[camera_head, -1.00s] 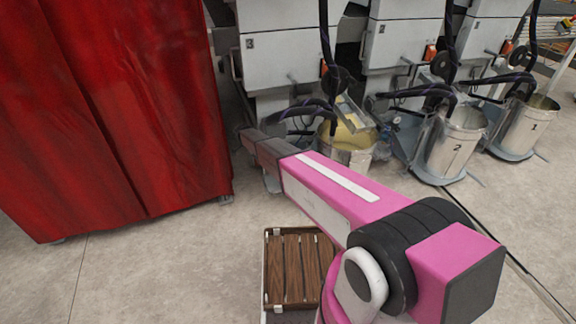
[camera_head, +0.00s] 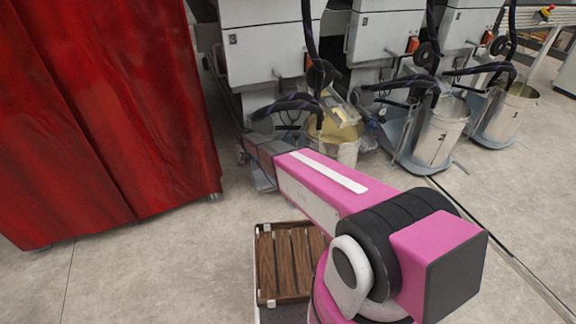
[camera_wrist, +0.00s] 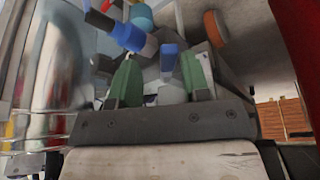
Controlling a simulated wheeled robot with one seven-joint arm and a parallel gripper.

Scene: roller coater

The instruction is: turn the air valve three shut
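In the wrist view my gripper (camera_wrist: 160,78) has two green fingers standing apart, with a gap between them. A blue lever-like part (camera_wrist: 169,58) shows between and beyond the fingertips. A longer blue and grey piece (camera_wrist: 128,32) lies just above the left finger. I cannot tell whether either touches a finger, or which part is air valve three. No valve number is readable. In the head view my pink arm reaches toward the base of the nearest machine (camera_head: 265,55), and its far end hides the gripper and the valve.
A shiny metal bucket (camera_wrist: 50,75) fills the wrist view's left side. In the head view a bucket with yellowish contents (camera_head: 345,150) and other buckets (camera_head: 438,130) stand under hoses. A red curtain (camera_head: 105,110) stands left. A wooden-slatted tray (camera_head: 290,262) is below my arm.

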